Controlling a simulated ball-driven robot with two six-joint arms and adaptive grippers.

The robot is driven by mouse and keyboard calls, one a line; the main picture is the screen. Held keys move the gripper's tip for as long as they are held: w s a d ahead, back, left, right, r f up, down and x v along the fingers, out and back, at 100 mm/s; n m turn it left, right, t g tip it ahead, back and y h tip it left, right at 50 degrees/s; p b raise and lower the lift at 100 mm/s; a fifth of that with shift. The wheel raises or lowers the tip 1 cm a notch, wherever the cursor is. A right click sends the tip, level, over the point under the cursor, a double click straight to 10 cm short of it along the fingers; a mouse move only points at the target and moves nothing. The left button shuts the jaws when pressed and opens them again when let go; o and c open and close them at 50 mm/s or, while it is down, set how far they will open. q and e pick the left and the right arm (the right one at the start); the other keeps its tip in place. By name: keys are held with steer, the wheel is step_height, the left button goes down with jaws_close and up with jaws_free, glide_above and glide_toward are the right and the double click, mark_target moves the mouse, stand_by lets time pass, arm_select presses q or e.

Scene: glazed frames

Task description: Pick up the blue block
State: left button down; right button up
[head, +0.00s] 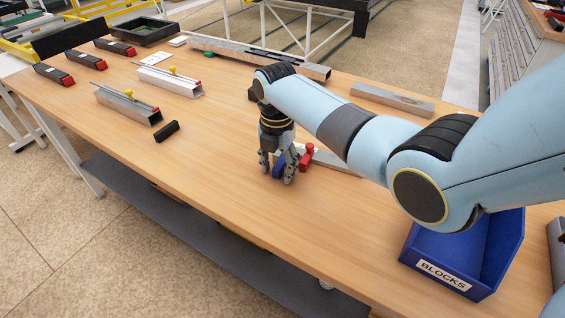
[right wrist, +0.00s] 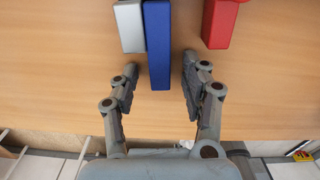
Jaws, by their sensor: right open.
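The blue block (head: 279,169) lies on the wooden table in the head view, partly hidden by my right gripper (head: 277,176). In the right wrist view the blue block (right wrist: 158,45) is long and upright in the picture, and its near end reaches between the two open fingers of my right gripper (right wrist: 158,88). I see gaps between the block and both fingers there. My left gripper is not in view.
A grey block (right wrist: 129,25) lies right beside the blue block. A red object (right wrist: 219,24) is a little to its right. A blue bin labelled BLOCKS (head: 445,273) stands at the table's front right. A black block (head: 167,131) and metal profiles (head: 128,104) lie to the left.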

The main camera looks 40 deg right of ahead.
steer(key=shift+c, duration=0.4)
steer(key=shift+r, duration=0.1)
steer(key=shift+c, duration=1.3)
steer(key=c, duration=0.4)
jaws_close()
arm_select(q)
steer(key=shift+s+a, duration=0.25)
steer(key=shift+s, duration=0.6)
